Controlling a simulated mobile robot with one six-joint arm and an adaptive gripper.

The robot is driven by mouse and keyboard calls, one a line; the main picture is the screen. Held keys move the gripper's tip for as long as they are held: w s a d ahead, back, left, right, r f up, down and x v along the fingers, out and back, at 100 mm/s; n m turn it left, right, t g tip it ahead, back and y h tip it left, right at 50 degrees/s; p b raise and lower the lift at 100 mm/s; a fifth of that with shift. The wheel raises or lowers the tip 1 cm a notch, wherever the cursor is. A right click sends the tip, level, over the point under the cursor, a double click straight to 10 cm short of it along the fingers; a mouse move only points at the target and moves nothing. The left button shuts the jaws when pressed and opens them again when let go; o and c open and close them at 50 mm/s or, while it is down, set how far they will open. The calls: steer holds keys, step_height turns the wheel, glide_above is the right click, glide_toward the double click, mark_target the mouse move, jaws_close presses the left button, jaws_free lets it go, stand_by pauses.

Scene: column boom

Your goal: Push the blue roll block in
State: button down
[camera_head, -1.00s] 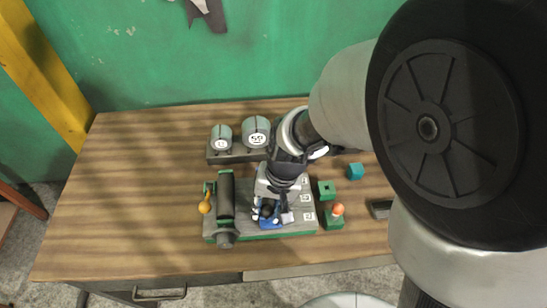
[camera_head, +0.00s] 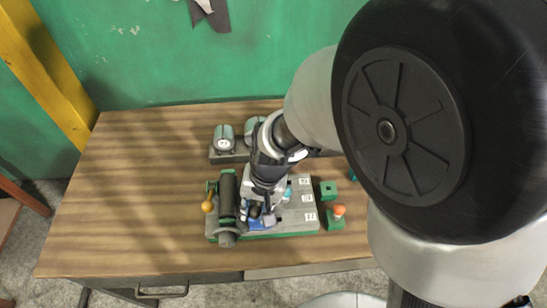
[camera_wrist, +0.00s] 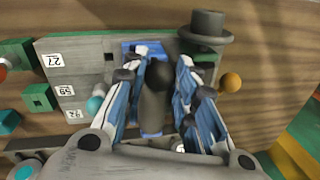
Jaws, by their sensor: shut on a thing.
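The blue roll block (camera_head: 262,223) sits on the grey machine bed (camera_head: 300,215), close to the right of the dark roller (camera_head: 228,196). Its blue edge also shows at the top of the wrist view (camera_wrist: 142,46). My gripper (camera_head: 257,212) is down at the block. In the wrist view my gripper (camera_wrist: 157,75) has its fingers on both sides of a grey post with a black ball top (camera_wrist: 157,76), which appears to be the block's handle. The fingers and arm hide much of the block and its contact with the roller.
A yellow-orange knob (camera_head: 207,206) stands left of the roller. Number labels (camera_head: 306,198) lie along the bed's right side. A green block (camera_head: 328,190) and an orange-topped green piece (camera_head: 337,213) stand right of it. Grey rollers (camera_head: 224,137) stand behind. The table's left is clear.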

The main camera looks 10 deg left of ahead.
steer(key=c, duration=1.3)
jaws_free()
steer(key=shift+r, duration=0.1)
steer(key=shift+d+r, duration=0.4)
steer(key=shift+r, duration=1.55)
steer(key=shift+d+r, duration=0.35)
steer(key=shift+r, duration=1.55)
steer(key=shift+d+r, duration=0.4)
steer(key=shift+r, duration=1.55)
